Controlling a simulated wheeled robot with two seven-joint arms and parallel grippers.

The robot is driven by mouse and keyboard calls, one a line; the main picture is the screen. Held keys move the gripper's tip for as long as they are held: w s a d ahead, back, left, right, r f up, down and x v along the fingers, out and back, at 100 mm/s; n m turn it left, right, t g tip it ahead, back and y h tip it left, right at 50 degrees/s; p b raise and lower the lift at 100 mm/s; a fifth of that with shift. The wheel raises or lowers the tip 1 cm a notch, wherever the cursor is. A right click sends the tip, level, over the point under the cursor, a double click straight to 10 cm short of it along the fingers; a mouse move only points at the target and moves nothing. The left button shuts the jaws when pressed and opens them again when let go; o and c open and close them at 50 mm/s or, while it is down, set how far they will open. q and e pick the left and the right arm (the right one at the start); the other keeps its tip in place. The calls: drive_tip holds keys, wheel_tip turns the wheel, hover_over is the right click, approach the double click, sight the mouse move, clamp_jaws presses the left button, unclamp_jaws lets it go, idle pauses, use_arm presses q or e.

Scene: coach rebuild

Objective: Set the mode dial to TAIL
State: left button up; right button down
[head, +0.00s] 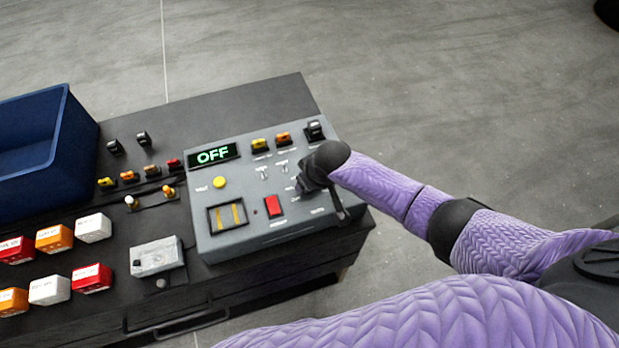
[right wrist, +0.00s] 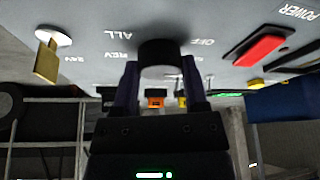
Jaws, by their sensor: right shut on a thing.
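The mode dial (right wrist: 160,50) is a dark round knob on the grey control panel (head: 250,228). In the right wrist view it sits between the fingers of my right gripper (right wrist: 161,74), which is shut on it. The labels ALL, REV and OFF show around the dial; I cannot read its pointer. In the head view my right gripper (head: 306,184) is at the panel's right side and its wrist hides the dial. The panel's display (head: 213,154) reads OFF in green. My left gripper is not in view.
A red power switch (head: 273,206) is left of the dial, with a yellow button (head: 219,182) farther left. Yellow, orange and black switches (head: 284,138) line the panel's top. A blue bin (head: 45,165) and several coloured blocks are at the left.

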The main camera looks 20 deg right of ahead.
drive_tip(key=shift+c, duration=0.5)
unclamp_jaws()
drive_tip(key=p+v, duration=0.4)
drive_tip(key=v, duration=0.6)
drive_tip(key=shift+f, duration=0.1)
